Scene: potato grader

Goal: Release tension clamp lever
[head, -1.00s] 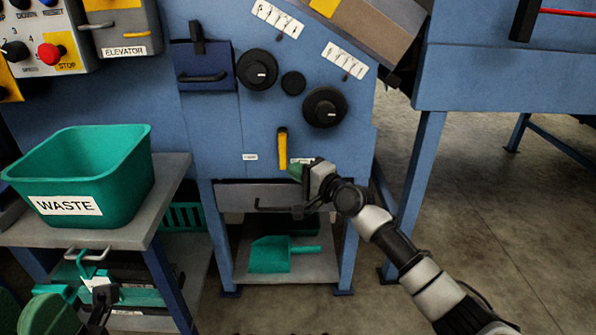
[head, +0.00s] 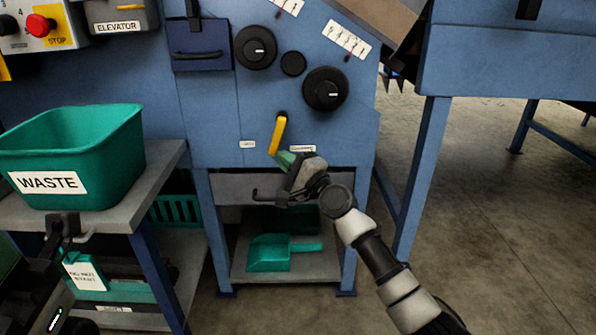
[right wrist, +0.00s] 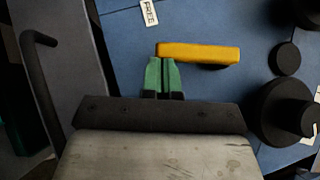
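The yellow clamp lever (head: 278,134) is on the blue front panel below the black knobs. It hangs tilted, its lower end toward the left. It also shows in the right wrist view (right wrist: 205,53). My right gripper (head: 286,159) is at the lever's lower end, on its right side. Its green fingertips (right wrist: 162,74) are together, against or very close to the lever's side; contact is not certain. The "FREE" label (right wrist: 150,12) lies on the lever's far side in the wrist view. My left gripper (head: 62,228) is dark and low at the left, by the table; its fingers are unclear.
A drawer with a black handle (right wrist: 40,85) is just below the lever. Black knobs (head: 325,89) are above it. A green WASTE bin (head: 70,150) stands on the left side table (head: 115,220). A green scoop (head: 270,253) lies on the low shelf.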

